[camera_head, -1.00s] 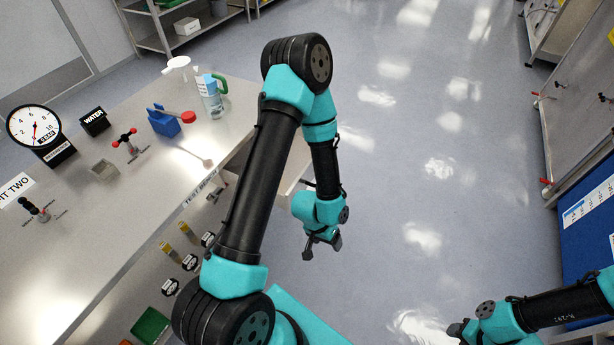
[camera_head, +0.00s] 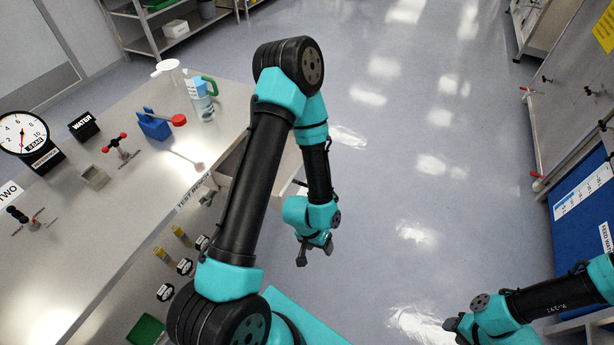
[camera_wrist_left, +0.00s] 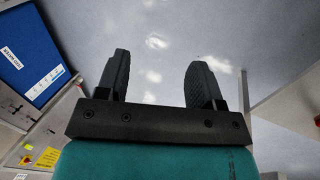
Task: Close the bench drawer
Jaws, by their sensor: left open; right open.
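The test bench (camera_head: 120,215) has its drawer (camera_head: 286,160) pulled out from the front edge, on the far side of my left arm. My arm hides much of the drawer, including most of its front. My left gripper (camera_head: 315,254) is open and empty above the floor, nearer the camera than the drawer and a little to its right. Its two dark fingers stand apart with nothing between them in the left wrist view (camera_wrist_left: 157,82). A pale edge at the right of that view cannot be identified surely. My right gripper (camera_head: 455,332) is open at the lower right, away from the bench.
The floor between is clear.

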